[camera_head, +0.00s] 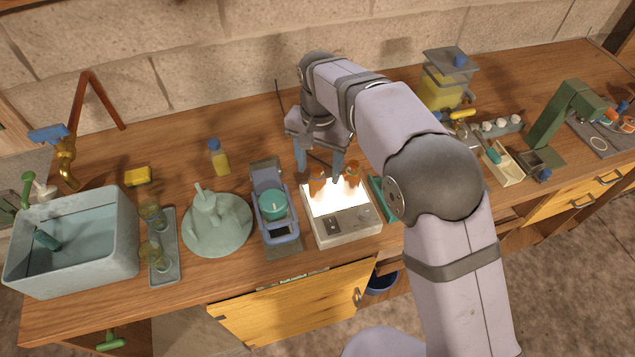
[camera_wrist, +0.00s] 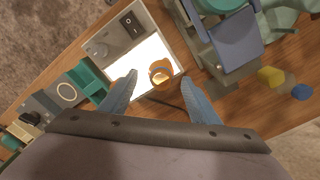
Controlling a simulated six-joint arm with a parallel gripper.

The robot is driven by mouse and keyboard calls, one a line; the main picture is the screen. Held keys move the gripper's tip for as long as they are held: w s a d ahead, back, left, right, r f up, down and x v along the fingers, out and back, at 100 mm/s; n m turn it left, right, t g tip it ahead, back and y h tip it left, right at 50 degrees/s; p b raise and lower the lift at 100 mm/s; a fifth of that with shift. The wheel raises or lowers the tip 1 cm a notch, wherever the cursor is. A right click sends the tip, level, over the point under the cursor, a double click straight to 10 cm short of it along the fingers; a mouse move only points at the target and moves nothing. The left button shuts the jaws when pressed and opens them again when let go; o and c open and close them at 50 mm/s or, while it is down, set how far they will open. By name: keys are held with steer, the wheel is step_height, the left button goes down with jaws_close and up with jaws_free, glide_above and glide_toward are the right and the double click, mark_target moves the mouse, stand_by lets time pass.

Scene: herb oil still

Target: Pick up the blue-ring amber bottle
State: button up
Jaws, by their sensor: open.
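Two small amber bottles stand on a brightly lit white panel of a light box (camera_head: 347,226) in the head view, one on the left (camera_head: 317,186) and one on the right (camera_head: 352,173). I cannot make out a blue ring on either one. My gripper (camera_head: 319,168) is open, pointing down over the back of the panel near the bottles. In the wrist view, an amber bottle (camera_wrist: 161,71) shows from above between the spread fingers of my gripper (camera_wrist: 159,79), with no visible grip on it. The other bottle is not clearly distinct there.
A blue-grey device with a teal round part (camera_head: 273,205) stands close left of the light box. A teal item (camera_head: 381,196) lies close on its right, partly behind my arm. A small blue-capped yellow bottle (camera_head: 218,158) stands farther left, with clear wood around it.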

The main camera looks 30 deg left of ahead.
mark_target(317, 183)
steer(key=shift+s+f+p, duration=0.2)
steer(key=shift+f+p, duration=0.45)
steer(key=shift+f, duration=0.35)
steer(key=shift+s+f+p, duration=0.15)
steer(key=shift+f+p, duration=0.45)
steer(key=shift+f, duration=1.1)
steer(key=c, duration=1.2)
